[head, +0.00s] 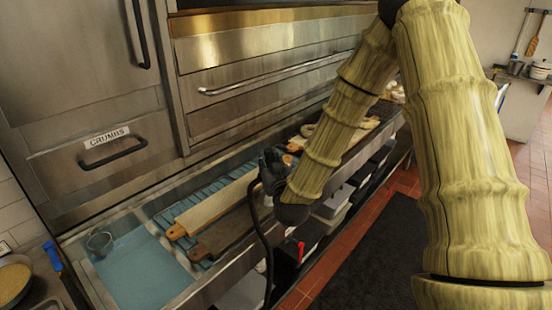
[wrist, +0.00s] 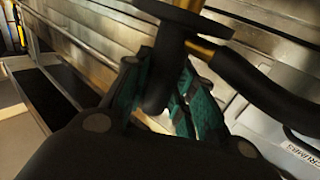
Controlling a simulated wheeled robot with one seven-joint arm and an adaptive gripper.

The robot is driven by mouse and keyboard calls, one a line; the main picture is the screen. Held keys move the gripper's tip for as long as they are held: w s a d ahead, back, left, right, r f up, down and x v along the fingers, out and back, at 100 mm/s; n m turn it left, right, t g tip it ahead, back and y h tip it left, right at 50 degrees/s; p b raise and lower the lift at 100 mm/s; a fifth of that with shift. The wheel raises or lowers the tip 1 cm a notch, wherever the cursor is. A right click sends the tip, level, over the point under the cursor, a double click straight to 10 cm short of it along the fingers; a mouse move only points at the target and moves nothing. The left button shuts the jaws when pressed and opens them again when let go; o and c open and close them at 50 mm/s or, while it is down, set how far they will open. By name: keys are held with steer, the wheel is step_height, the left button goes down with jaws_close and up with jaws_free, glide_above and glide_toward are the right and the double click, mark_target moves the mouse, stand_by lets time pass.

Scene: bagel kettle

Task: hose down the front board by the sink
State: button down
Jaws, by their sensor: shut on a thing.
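Two wooden boards with handles lie side by side on a blue ribbed rack. The front board (head: 228,236) is the darker one, nearer the counter's front edge; the back board (head: 218,203) is paler. My gripper (head: 272,168) is above the right end of the boards. In the wrist view my gripper (wrist: 160,95) has green fingers closed around a black sprayer (wrist: 168,52) with brass-coloured parts. Its black hose (head: 262,245) hangs down across the counter's front edge in the head view. The blue-bottomed sink basin (head: 145,275) lies left of the boards. No water spray shows.
A metal cup (head: 99,243) stands at the basin's back left corner. Steel drawers, one labelled CRUMBS (head: 107,137), rise behind. Bagels (head: 370,122) lie farther right. A red-handled part (head: 301,251) shows below the counter. A bowl (head: 12,283) is at far left.

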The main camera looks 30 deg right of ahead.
steer(key=s+a+b, duration=0.1)
steer(key=s+a, duration=0.4)
steer(key=a, duration=0.8)
steer(key=s+a+b, duration=0.1)
steer(key=s+a, duration=0.5)
steer(key=a, duration=0.7)
steer(key=s+a+b, duration=0.1)
steer(key=s+a, duration=0.4)
steer(key=a, duration=0.8)
steer(key=shift+s+a+b, duration=0.15)
steer(key=shift+a+b, duration=0.1)
steer(key=shift+b, duration=0.05)
